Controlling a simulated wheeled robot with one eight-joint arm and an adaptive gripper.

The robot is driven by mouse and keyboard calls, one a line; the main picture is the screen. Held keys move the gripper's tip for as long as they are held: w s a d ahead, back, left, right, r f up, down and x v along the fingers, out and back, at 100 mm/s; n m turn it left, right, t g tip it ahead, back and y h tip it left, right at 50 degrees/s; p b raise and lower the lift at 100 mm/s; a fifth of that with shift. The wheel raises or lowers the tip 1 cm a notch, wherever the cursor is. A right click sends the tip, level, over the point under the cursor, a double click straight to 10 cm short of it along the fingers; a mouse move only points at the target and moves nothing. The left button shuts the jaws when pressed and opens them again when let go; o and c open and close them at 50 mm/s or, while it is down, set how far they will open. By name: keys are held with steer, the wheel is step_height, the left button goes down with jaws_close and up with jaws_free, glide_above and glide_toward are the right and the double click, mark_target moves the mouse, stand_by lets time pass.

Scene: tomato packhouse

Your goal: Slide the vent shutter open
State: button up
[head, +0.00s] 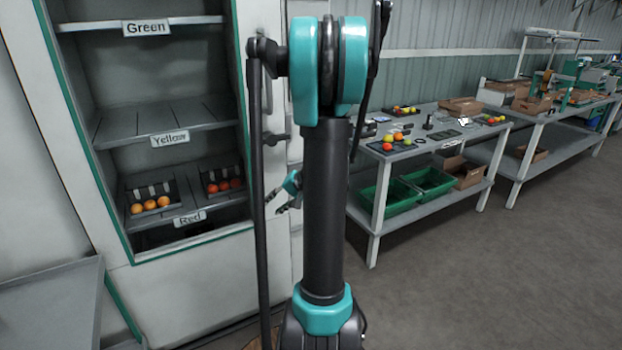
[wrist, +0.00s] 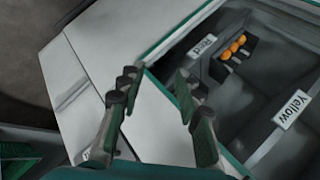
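I cannot pick out a vent shutter for certain in either view. A tall white cabinet (head: 200,290) with green trim stands at the left in the head view. Its front also fills much of the wrist view (wrist: 150,125). My gripper (head: 276,203) is close to the cabinet's right front side, partly hidden behind my arm in the head view. In the wrist view my gripper (wrist: 157,80) has its two fingers spread apart with nothing between them. The cabinet's white front lies beyond the fingertips; I cannot tell whether they touch it.
The cabinet has shelves labelled Green (head: 147,28), Yellow (head: 170,138) and Red (head: 190,218). Small black trays (head: 150,192) hold orange and red tomatoes low inside. A grey table (head: 375,215) with produce and green crates (head: 388,197) stands right. Open floor lies in front of it.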

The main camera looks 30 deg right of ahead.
steer(key=w+d+f+m+t, duration=0.1)
steer(key=w+d+m+t, duration=0.15)
steer(key=d, duration=0.75)
steer(key=w+d+f+m+t+y, duration=0.1)
steer(key=d+m+t, duration=0.15)
steer(key=d, duration=0.85)
steer(key=w+d+f+m+t, duration=0.1)
steer(key=w+d+t, duration=0.15)
steer(key=d, duration=0.75)
steer(key=shift+t, duration=0.25)
steer(key=x, duration=1.6)
steer(key=shift+w+a, duration=0.2)
steer(key=shift+a, duration=0.05)
jaws_close()
